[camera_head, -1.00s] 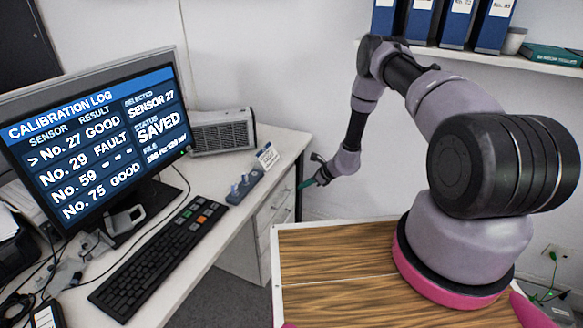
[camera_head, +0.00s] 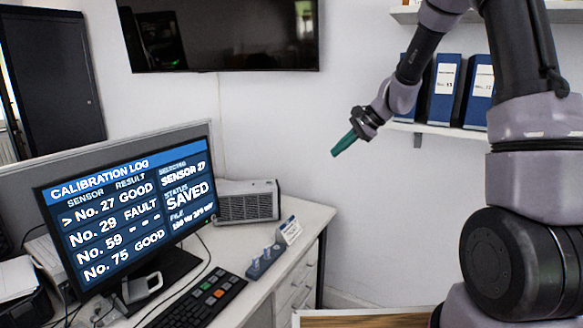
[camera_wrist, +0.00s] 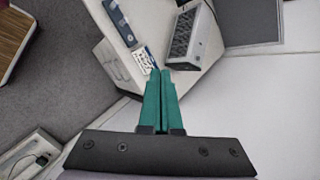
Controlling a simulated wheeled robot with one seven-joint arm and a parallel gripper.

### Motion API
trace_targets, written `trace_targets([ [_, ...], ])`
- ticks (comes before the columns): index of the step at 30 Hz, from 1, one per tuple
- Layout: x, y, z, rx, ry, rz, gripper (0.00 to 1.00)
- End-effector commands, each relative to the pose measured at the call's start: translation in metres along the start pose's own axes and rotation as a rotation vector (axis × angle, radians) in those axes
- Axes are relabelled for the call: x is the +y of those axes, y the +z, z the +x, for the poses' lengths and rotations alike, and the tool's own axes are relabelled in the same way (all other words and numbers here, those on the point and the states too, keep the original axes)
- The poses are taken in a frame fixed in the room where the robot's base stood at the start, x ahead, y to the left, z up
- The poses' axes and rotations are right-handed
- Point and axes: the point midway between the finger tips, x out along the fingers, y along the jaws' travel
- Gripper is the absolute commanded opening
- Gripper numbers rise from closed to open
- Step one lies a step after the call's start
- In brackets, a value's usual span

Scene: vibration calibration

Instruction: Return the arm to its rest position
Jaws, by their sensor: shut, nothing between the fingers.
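My gripper (camera_head: 345,143) is raised in the air in front of the white wall, right of the monitor and left of the blue binders. Its green fingers point down and to the left. In the wrist view my gripper (camera_wrist: 161,72) shows its two green fingers side by side, shut with nothing between them. My arm rises at the right of the head view, and its upper part runs out of the top of the picture.
A monitor (camera_head: 130,210) showing a calibration log with "SAVED", a keyboard (camera_head: 198,300), a sensor rack (camera_head: 265,262) and a grey box (camera_head: 248,203) stand on the white desk (camera_head: 312,222). Blue binders (camera_head: 447,88) sit on a wall shelf. A dark screen (camera_head: 222,35) hangs above.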

Motion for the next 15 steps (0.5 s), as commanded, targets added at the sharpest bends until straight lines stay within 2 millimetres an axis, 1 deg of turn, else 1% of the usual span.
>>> trace_targets([
  [1, -0.001, 0.017, -0.026, 0.02, 0.0, -0.062, 0.0],
  [6, 0.017, 0.061, -0.095, 0.092, 0.03, -0.254, 0.0],
  [8, 0.026, 0.076, -0.117, 0.122, 0.042, -0.319, 0.0],
  [9, 0.034, 0.084, -0.131, 0.144, 0.049, -0.361, 0.0],
  [11, 0.045, 0.097, -0.152, 0.178, 0.061, -0.423, 0.0],
  [15, 0.078, 0.122, -0.196, 0.266, 0.092, -0.561, 0.0],
])
